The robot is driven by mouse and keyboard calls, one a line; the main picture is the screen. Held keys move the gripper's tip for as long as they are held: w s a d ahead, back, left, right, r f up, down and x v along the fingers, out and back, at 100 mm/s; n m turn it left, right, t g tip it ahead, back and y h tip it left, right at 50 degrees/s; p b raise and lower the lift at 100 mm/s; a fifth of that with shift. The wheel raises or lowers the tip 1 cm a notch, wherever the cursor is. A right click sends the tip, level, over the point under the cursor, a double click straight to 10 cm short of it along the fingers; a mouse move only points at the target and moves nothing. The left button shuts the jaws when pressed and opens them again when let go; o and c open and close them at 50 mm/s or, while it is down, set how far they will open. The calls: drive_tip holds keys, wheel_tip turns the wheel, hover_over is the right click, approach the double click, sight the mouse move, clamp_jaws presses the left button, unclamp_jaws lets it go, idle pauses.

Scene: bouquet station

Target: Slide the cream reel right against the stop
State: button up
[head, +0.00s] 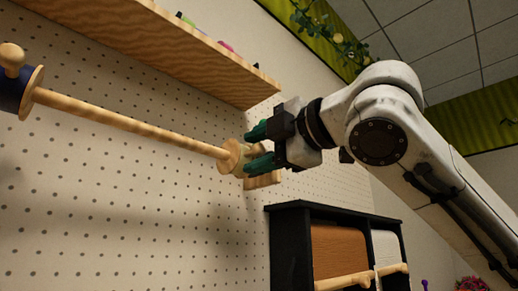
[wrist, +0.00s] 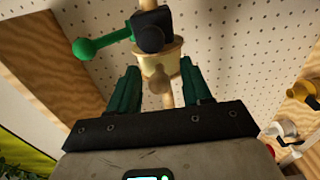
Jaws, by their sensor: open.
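The cream reel (wrist: 161,61) is on a wooden rod (head: 130,124). In the head view its wooden flange (head: 230,157) shows at the rod's right part, and my gripper hides the rest. In the wrist view a round wooden knob (wrist: 158,82) on the reel's near side lies between my fingers. My gripper (head: 258,147) is open, with green fingers either side of the knob; contact cannot be told. A dark block (wrist: 151,32) with a green ball lever (wrist: 84,48) is on the rod beyond the reel, perhaps the stop; whether they touch is unclear.
A wooden shelf (head: 165,47) overhangs above the rod. A navy reel (head: 12,90) is at the rod's left end. A pegboard (head: 130,215) stands behind. A black cabinet (head: 288,240) with rolls is below my gripper.

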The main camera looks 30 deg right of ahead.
clamp_jaws()
idle(0.3)
idle(0.3)
